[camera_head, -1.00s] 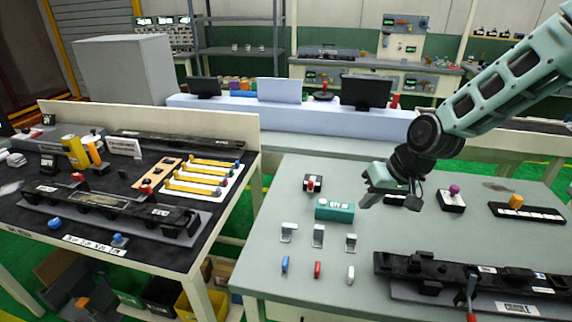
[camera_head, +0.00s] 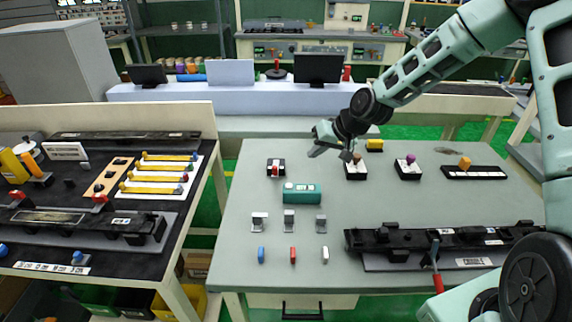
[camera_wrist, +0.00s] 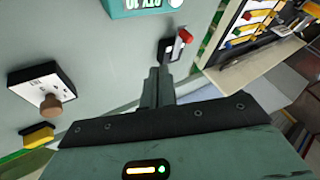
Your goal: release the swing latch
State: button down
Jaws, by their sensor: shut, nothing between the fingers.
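My gripper (camera_head: 318,150) is shut and empty, held above the back part of the grey table. In the wrist view its fingers (camera_wrist: 159,80) are together. A dark block with a red knob (camera_head: 275,167) stands to its left and also shows just beyond the fingertips in the wrist view (camera_wrist: 181,41). A black cradle fixture (camera_head: 390,241) lies at the table's front right, with a red-handled lever (camera_head: 436,277) at its front edge. I cannot tell for certain which of these is the swing latch. The gripper touches neither.
A teal box with a display (camera_head: 302,194) sits in the middle. Blocks with a brown knob (camera_head: 356,159) and a purple knob (camera_head: 411,159) stand right of the gripper. Small metal brackets (camera_head: 289,221) and coloured pegs (camera_head: 293,255) line the front left. The dark-topped table (camera_head: 120,282) is crowded.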

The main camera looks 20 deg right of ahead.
aim_at(278, 172)
jog(key=p+x, duration=0.2)
jog(key=x, duration=0.6)
jog(key=shift+a+f, duration=0.15)
jog(key=a+p, duration=0.2)
jog(key=shift+w+a+r, duration=0.2)
jog(key=shift+w+a, duration=0.05)
jog(key=shift+w+a+f, duration=0.1)
jog(key=shift+a+f, duration=0.1)
jog(key=shift+a, duration=0.4)
jog(key=shift+a, duration=0.1)
jog(key=shift+a+m, duration=0.15)
jog(key=shift+m, duration=0.15)
